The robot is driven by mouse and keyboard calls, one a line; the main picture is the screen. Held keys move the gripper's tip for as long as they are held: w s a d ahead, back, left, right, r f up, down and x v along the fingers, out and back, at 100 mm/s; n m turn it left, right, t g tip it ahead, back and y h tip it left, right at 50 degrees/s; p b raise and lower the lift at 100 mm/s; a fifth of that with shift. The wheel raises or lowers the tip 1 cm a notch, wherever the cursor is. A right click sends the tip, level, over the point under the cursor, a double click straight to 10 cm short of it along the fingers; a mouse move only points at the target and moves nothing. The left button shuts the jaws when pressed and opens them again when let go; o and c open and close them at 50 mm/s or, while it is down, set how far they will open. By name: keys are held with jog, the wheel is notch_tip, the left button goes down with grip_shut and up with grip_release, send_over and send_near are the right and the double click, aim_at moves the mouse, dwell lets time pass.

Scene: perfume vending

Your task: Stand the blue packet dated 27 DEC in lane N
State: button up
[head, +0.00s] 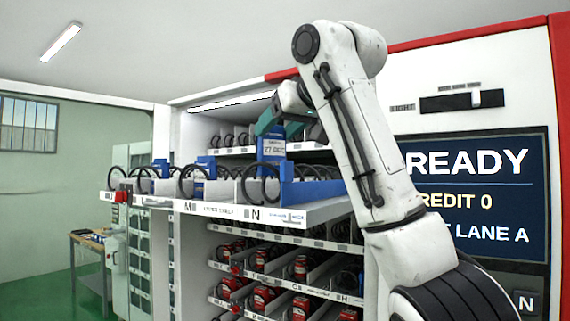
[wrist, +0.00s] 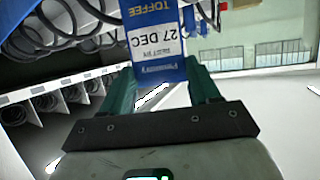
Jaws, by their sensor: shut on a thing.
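The blue packet (head: 271,147) is upright in my gripper (head: 278,122), above the pulled-out shelf just behind the lane N coil. In the wrist view its label (wrist: 157,42) reads "27 DEC" and "TOFFEE", upside down. My gripper (wrist: 160,88) has its two green fingers on either side of the packet and is shut on it. The lane N mark (head: 256,214) is on the shelf's front strip, right of the M mark (head: 187,207). A black coil (head: 262,184) stands at lane N. I cannot tell whether the packet's lower end touches the lane floor.
Another blue packet (head: 205,168) stands in lane M behind its coil. Blue material (head: 312,188) lies right of the lane N coil. Lower shelves hold several red cans (head: 263,297). A wooden table (head: 88,240) stands at far left.

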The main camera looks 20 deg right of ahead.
aim_at(276, 158)
jog(key=shift+f+p, duration=0.35)
jog(key=shift+f, duration=2.4)
jog(key=shift+f, duration=0.15)
jog(key=o, duration=1.1)
jog(key=shift+r, duration=0.2)
jog(key=shift+s+d+b, duration=0.1)
jog(key=shift+s+b, duration=0.2)
jog(key=shift+s, duration=0.1)
jog(key=b+v, duration=0.4)
jog(key=v, duration=0.7)
jog(key=shift+s+r, duration=0.1)
jog(key=shift+s, duration=0.05)
